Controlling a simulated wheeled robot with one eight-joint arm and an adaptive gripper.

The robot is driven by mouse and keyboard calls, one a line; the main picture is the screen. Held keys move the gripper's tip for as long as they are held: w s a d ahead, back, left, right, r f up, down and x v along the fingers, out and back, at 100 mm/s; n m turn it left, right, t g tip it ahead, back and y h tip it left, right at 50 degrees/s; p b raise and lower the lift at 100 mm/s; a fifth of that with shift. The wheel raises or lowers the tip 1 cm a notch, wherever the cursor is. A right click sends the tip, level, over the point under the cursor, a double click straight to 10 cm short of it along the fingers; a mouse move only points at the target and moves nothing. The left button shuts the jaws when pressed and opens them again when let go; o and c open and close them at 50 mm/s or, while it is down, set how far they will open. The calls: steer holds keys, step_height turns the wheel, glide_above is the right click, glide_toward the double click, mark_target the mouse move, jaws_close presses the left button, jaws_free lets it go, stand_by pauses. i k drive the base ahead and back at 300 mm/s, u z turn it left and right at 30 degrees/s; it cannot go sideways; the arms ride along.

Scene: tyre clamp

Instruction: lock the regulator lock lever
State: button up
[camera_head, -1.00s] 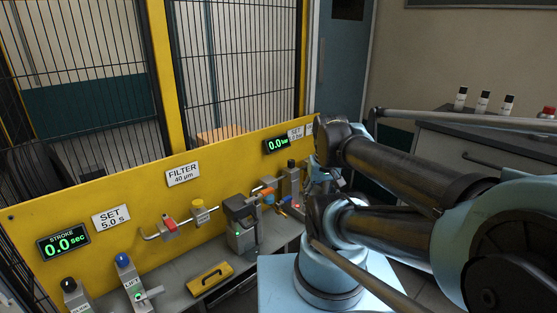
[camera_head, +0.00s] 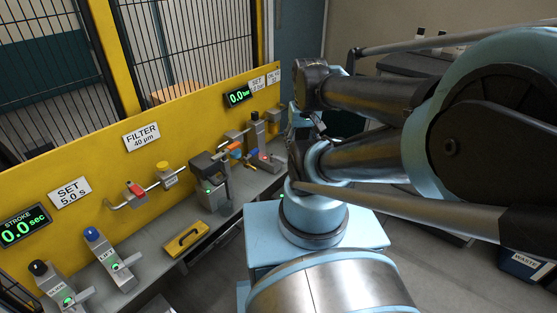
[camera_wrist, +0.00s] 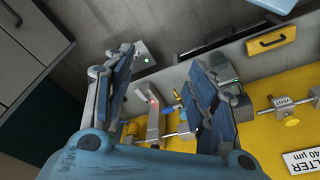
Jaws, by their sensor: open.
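The unit under the bar display is a grey upright post (camera_head: 261,140) with a dark knob on top and a red light near its base. It appears to be the regulator, but I cannot make out its lock lever clearly. In the wrist view the grey post with the red light (camera_wrist: 154,122) shows between the fingers, beyond them. My gripper (camera_wrist: 162,62) is open, with its two blue-padded fingers apart and nothing between them. In the head view my arm hides most of the gripper, to the right of the post.
A yellow panel (camera_head: 150,192) stands behind the bench. A WASTE bin (camera_head: 527,268) stands right.

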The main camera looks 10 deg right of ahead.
mark_target(280, 159)
steer(key=u, duration=0.15)
steer(key=k, duration=1.55)
steer(key=z, duration=0.5)
steer(key=i, duration=1)
steer(key=u, duration=0.05)
